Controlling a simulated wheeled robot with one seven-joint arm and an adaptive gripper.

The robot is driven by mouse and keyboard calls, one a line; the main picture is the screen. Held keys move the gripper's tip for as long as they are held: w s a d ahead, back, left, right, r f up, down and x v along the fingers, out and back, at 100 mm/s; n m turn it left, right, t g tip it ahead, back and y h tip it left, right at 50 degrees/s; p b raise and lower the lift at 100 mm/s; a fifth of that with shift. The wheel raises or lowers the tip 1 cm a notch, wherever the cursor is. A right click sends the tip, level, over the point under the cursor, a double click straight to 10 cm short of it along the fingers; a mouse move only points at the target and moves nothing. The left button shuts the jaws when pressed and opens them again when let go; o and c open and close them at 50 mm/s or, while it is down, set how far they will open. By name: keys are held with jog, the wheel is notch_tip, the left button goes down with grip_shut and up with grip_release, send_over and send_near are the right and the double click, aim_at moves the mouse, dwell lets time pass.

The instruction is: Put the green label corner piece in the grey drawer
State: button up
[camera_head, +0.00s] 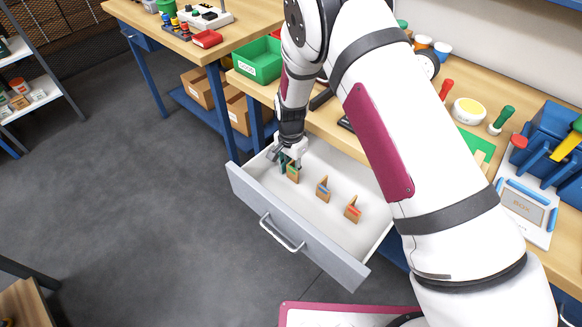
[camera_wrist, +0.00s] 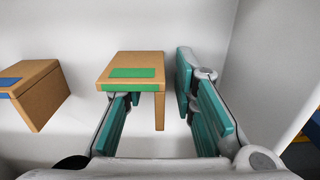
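The green label corner piece (camera_head: 293,172) is a small brown wooden piece inside the open grey drawer (camera_head: 292,240), at its left end. In the wrist view the green label corner piece (camera_wrist: 132,72) shows its green label on top and front, and one leg pointing down. My gripper (camera_head: 287,163) is low in the drawer at this piece. In the wrist view the teal fingers of my gripper (camera_wrist: 160,125) are spread wide, with the leg between them and a clear gap before the right finger. The left finger is partly hidden under the piece.
A blue label corner piece (camera_head: 322,189) and a red label corner piece (camera_head: 353,209) stand further right in the drawer. The drawer walls are close around my gripper. The workbench (camera_head: 325,117) above holds a green bin (camera_head: 258,62) and tools.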

jog(key=shift+r, duration=0.15)
notch_tip(320, 180, up, 12)
dwell(0.4)
jog(key=shift+r, duration=0.1)
notch_tip(320, 180, up, 11)
jog(key=n, duration=0.1)
send_over(291, 162)
jog(key=s+d, duration=0.2)
jog(key=d, duration=0.3)
jog(key=s+d+r+n+t+y, duration=0.1)
jog(key=s+d+r+n+t, duration=0.1)
jog(key=s+d+r, duration=0.75)
jog(key=s+d+r+n+t, duration=0.1)
jog(key=s+d+r+n, duration=0.1)
jog(key=s, duration=0.7)
jog(key=s+d+r+n+t+h, duration=0.1)
jog(key=s+d+r, duration=0.3)
jog(key=s, duration=0.6)
jog(key=d+n, duration=0.1)
jog(key=d, duration=0.1)
jog(key=shift+s+d+r+n, duration=0.15)
jog(key=shift+d+r+n, duration=0.15)
jog(key=shift+d+r, duration=0.1)
